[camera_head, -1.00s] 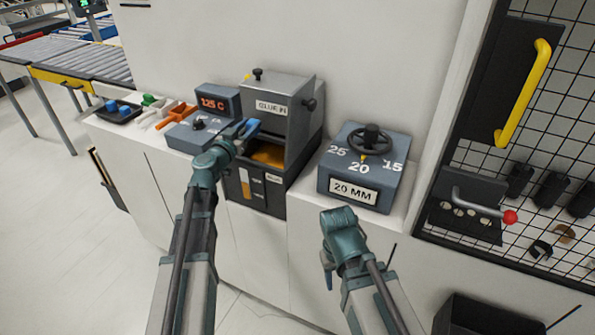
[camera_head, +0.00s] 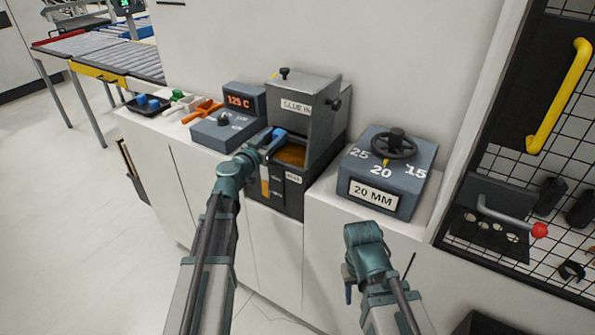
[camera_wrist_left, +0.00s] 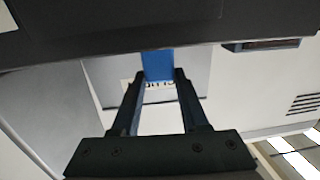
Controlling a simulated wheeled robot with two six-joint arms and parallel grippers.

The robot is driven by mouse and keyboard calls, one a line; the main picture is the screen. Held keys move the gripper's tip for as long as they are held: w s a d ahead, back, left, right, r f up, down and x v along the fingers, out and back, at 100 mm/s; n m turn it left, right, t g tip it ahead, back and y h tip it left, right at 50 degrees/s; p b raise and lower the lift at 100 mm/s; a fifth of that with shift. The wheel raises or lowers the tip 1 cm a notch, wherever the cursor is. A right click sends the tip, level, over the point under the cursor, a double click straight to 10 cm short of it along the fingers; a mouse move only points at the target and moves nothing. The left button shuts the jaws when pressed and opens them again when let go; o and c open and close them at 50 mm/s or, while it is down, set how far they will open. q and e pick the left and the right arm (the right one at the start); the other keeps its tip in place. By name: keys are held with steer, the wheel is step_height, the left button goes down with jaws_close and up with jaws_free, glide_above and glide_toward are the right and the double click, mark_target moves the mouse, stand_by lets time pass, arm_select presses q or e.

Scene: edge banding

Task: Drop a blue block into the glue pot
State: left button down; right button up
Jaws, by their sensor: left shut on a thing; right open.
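The glue pot (camera_head: 291,156) is an open dark bin with amber glue inside, below the grey GLUE IN housing (camera_head: 298,107). My left gripper (camera_head: 270,143) is shut on a blue block (camera_head: 278,134) at the left side of the pot's opening; I cannot tell how high above the glue it is. In the left wrist view the blue block (camera_wrist_left: 157,65) shows between the fingertips (camera_wrist_left: 160,74). My right gripper (camera_head: 349,284) is open and empty, low in front of the 20 MM unit.
A black tray (camera_head: 135,108) with blue blocks stands at the far left, beside green, white and orange trays. A 125 C control box (camera_head: 225,128) stands left of the pot. The 20 MM dial unit (camera_head: 388,172) stands right of it. A pegboard with a red-knobbed lever (camera_head: 510,220) is at the right.

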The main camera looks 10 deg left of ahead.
arm_select(q)
step_height(320, 180, down, 2)
steer(key=shift+f+b, duration=0.1)
steer(key=shift+b, duration=0.6)
arm_select(e)
step_height(320, 180, down, 2)
steer(key=shift+f, duration=0.15)
arm_select(q)
steer(key=shift+c, duration=1.7)
jaws_free()
steer(key=v, duration=1.3)
steer(key=shift+s, duration=0.4)
steer(key=shift+a, duration=0.1)
